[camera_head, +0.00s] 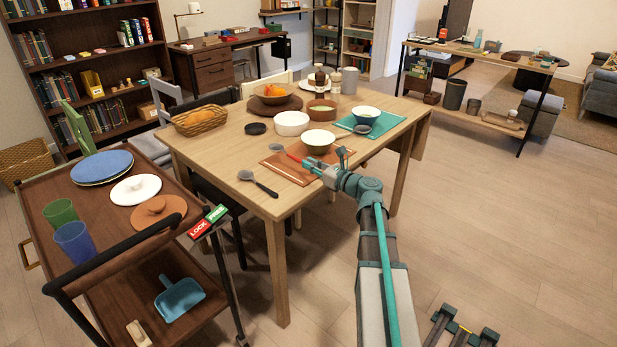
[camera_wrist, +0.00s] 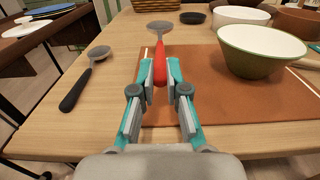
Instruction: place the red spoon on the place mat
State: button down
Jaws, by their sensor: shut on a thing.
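The red spoon (camera_wrist: 160,60) has a red handle and a grey head. My gripper (camera_wrist: 160,75) is shut on its handle, with one teal finger on each side. The spoon head points away from me. The orange-brown place mat (camera_wrist: 215,95) lies under the gripper, and the spoon's handle shows over its left part. The head shows past the mat's far edge in the wrist view. I cannot tell whether the spoon touches the mat. In the head view my gripper (camera_head: 318,168) is over the mat (camera_head: 284,169) at the table's near edge, with the red spoon (camera_head: 293,157) at its tip.
A green-and-white bowl (camera_wrist: 262,52) stands on the mat, right of the spoon. A black-handled spoon (camera_wrist: 78,88) lies on the table left of the mat. A white bowl (camera_head: 291,123) and a dark round dish (camera_head: 255,128) stand behind.

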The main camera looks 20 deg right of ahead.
aim_at(308, 178)
jog(key=shift+w+a+f, duration=0.25)
jog(key=shift+f, duration=0.15)
jog(key=shift+w+a+f+b, duration=0.15)
jog(key=shift+f+b, duration=0.3)
jog(key=shift+f, duration=1.2)
jog(key=shift+f, duration=0.1)
jog(key=shift+f, duration=0.1)
jog(key=c, duration=1.2)
grip_release()
